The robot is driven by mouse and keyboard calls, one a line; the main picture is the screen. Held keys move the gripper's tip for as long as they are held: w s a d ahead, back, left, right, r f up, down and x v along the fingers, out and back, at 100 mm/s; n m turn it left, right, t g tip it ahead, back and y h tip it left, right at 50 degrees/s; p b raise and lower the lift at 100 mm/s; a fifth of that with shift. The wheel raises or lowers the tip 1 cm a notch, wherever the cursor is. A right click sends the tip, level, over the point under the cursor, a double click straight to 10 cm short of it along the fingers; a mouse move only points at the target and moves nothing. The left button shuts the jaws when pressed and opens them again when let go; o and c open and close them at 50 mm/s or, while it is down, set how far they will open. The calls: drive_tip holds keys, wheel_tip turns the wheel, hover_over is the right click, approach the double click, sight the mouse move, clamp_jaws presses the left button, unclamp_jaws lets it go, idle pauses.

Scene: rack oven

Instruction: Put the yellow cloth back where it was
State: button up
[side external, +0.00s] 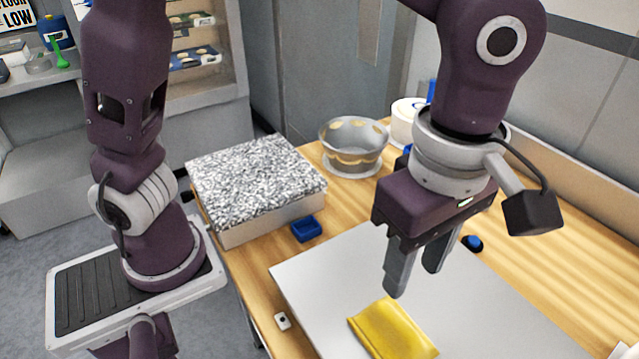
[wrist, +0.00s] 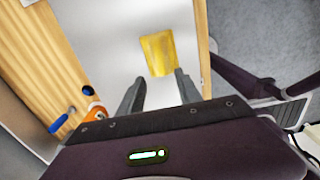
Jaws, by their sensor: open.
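The yellow cloth (side external: 393,330) lies on the pale grey board (side external: 318,292) on the wooden table, near the bottom edge of the side view. In the wrist view the cloth (wrist: 158,53) lies flat just beyond the fingertips. My gripper (side external: 412,282) is open and empty, above the board and a little behind the cloth. It also shows in the wrist view (wrist: 158,80), with both fingers apart and nothing between them.
A box with a speckled top (side external: 257,178) stands at the table's left, with a small blue tray (side external: 306,229) beside it. A clear bowl (side external: 354,148) stands at the back. A blue round object (side external: 472,243) lies right of the board. A small white item (side external: 282,321) lies at the left edge.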

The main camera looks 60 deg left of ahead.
drive_tip(key=s+a+r+m+t+h, duration=0.1)
drive_tip(key=s+a+r+m+t, duration=0.15)
drive_tip(key=a+m, duration=0.4)
drive_tip(key=s+a+r+m+t, duration=0.15)
drive_tip(key=a+r+m, duration=0.25)
drive_tip(key=a, duration=0.6)
drive_tip(key=s+a+f+m+t+y, duration=0.1)
drive_tip(key=s+a+m, duration=0.4)
drive_tip(key=m, duration=0.2)
drive_tip(key=shift+s+a+f+t, duration=0.2)
drive_tip(key=shift+a+f+t, duration=0.1)
drive_tip(key=shift+a+f, duration=0.1)
